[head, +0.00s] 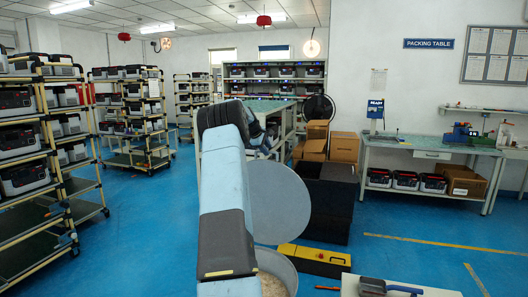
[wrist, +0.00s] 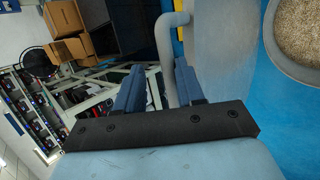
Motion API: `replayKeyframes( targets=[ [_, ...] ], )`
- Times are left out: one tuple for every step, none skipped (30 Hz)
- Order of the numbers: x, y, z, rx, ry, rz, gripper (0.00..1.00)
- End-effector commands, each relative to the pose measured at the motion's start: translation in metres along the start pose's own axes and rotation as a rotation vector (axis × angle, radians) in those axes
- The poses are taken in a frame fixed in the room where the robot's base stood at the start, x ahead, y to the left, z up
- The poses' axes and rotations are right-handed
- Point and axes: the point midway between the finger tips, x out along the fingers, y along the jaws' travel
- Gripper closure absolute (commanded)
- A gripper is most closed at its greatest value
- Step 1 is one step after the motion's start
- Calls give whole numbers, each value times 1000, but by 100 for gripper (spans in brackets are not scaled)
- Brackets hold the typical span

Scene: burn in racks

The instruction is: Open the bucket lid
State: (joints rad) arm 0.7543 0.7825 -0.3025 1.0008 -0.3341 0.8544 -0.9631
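The bucket lid (head: 280,205) is a grey disc standing steeply open above the bucket (head: 282,268), partly hidden by my arm in the head view. The bucket's open mouth shows pale grainy contents. In the wrist view, the lid (wrist: 222,60) is on the right of the fingers, and the bucket rim (wrist: 273,42) with the grain is at the upper right. A grey bent lid handle (wrist: 165,50) runs between the two blue fingers of my gripper (wrist: 160,66). The fingers are apart, with a gap on the left side of the handle. Contact with the right finger is unclear.
A yellow toolbox (head: 314,260) lies right of the bucket, before a black crate (head: 328,205) and cardboard boxes (head: 344,147). A table corner with a scoop (head: 385,287) is at the lower right. Wheeled racks (head: 70,150) stand left. Blue floor is clear on the left.

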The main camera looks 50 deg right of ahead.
Motion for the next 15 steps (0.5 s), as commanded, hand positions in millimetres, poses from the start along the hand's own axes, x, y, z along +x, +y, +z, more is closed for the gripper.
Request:
replayKeyframes(
  targets=[
    [-22, 7, 3, 5, 15, 19, 58],
    [-24, 8, 3, 5, 15, 18, 58],
    [-24, 9, 3, 3, 9, 14, 58],
    [-24, 9, 2, 1, 4, 10, 58],
    [-25, 10, 0, -1, -1, 5, 58],
    [-29, 11, -2, -4, -7, 0, 58],
    [-33, 12, -4, -7, -12, -5, 58],
    [-37, 14, -5, -9, -17, -10, 58],
    [-42, 16, -7, -13, -26, -18, 58],
    [-45, 17, -8, -15, -33, -24, 58],
    [-48, 18, -10, -18, -39, -29, 58],
    [-53, 20, -12, -21, -47, -37, 58],
    [-57, 21, -13, -23, -53, -42, 58],
    [-61, 22, -14, -26, -59, -49, 58],
    [-65, 24, -16, -29, -65, -55, 58]
  ],
)
